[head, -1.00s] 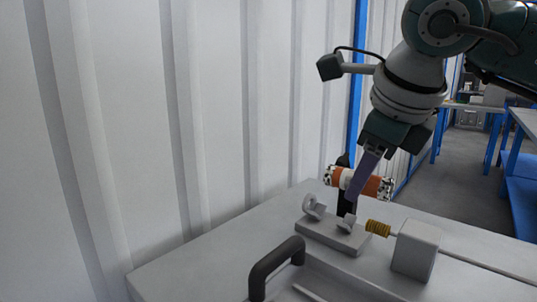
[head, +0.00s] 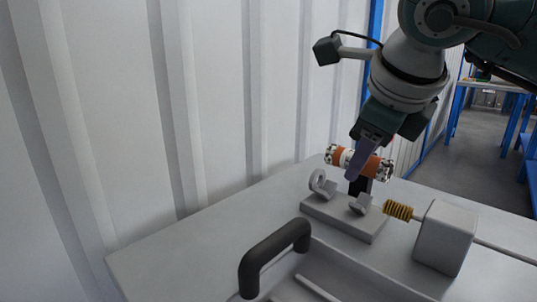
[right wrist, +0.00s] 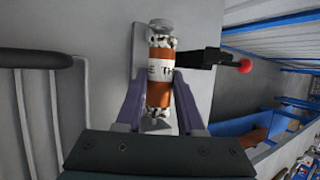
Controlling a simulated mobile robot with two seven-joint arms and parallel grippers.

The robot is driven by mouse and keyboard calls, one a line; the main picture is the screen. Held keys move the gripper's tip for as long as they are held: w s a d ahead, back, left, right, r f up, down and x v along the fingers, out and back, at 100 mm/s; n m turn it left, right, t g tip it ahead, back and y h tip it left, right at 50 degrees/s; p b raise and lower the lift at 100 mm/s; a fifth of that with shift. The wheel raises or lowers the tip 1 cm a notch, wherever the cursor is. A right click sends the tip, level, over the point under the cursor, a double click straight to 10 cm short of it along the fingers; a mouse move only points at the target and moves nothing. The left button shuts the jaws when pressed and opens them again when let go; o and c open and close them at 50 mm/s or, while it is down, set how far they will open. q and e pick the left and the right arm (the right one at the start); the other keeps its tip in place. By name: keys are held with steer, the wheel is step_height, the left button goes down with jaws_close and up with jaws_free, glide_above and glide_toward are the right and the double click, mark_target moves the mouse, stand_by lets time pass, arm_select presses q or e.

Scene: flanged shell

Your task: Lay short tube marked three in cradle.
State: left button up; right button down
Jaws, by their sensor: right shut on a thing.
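The short tube (head: 371,166) is orange with a white band and black-and-white speckled ends. In the right wrist view the tube (right wrist: 159,92) shows part of its lettering, "E TH". My right gripper (head: 352,174) is shut on its middle, and in the right wrist view the fingers (right wrist: 158,100) lie on both sides of it. The cradle (head: 338,217) is a grey block with two curved supports. The tube is held above it, apart from it in the head view, roughly along the line of the supports. My left gripper is not in view.
A grey block with a yellow ribbed spring (head: 398,210) stands right of the cradle. A black clamp with a red knob (right wrist: 245,66) is beside the cradle. A dark handle (head: 270,254) rises in front. A ribbed white wall (head: 220,90) runs behind the table.

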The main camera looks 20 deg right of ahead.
steer(key=shift+b+x, duration=3.25)
steer(key=shift+x, duration=0.75)
steer(key=shift+c, duration=2.2)
jaws_free()
steer(key=shift+d, duration=0.1)
steer(key=p+v, duration=0.2)
steer(key=v, duration=0.8)
steer(key=shift+p, duration=0.3)
